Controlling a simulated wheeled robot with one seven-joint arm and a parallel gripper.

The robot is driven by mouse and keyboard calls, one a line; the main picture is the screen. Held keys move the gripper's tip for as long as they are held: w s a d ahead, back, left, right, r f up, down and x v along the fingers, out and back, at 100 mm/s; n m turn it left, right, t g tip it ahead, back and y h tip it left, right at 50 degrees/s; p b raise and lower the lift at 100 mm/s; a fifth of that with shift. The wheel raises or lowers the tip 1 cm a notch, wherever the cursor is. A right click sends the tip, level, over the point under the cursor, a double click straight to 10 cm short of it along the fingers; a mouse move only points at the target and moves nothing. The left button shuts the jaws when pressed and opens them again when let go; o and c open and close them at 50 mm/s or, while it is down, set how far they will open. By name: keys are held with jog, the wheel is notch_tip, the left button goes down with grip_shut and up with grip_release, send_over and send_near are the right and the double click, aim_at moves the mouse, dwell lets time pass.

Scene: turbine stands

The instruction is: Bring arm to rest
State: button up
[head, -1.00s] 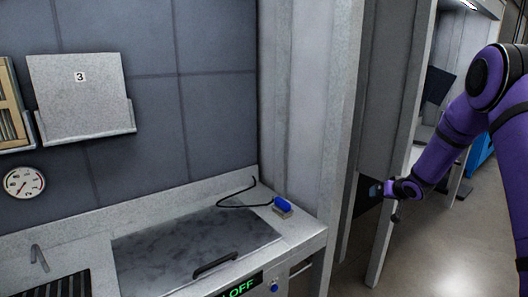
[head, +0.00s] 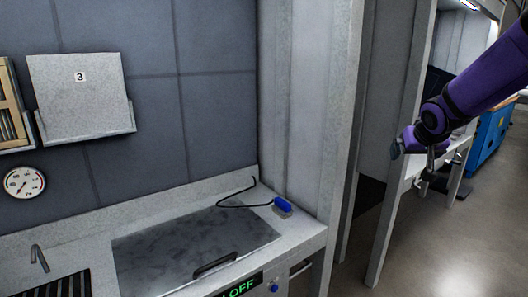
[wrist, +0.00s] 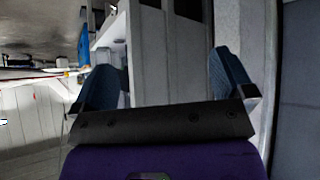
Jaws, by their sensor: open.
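My arm is purple and reaches in from the right edge of the head view. My gripper (head: 396,148) is in front of the pale partition post, right of the workbench and well away from it. In the wrist view my gripper (wrist: 168,85) shows two blue-grey fingers spread wide apart, with nothing between them. The wrist view is turned on its side, with pale wall panels beyond the fingers.
A panel marked 3 (head: 80,95) and a gauge (head: 24,182) hang on the wall. A blue cabinet (head: 488,138) stands at far right. Floor (head: 440,245) is clear at lower right.

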jog(key=s+a+r+g, duration=0.1)
jog(key=s+a, duration=0.2)
jog(key=s, duration=0.8)
jog(key=s+a+r+n+g+y, duration=0.1)
jog(key=s+a, duration=0.2)
jog(key=s, duration=0.8)
jog(key=s+a+r+g+y, duration=0.1)
jog(key=s+a+r, duration=0.1)
jog(key=s, duration=0.9)
jog(key=shift+s+a+n, duration=0.25)
jog(key=shift+a+n, duration=0.05)
jog(key=shift+a, duration=0.4)
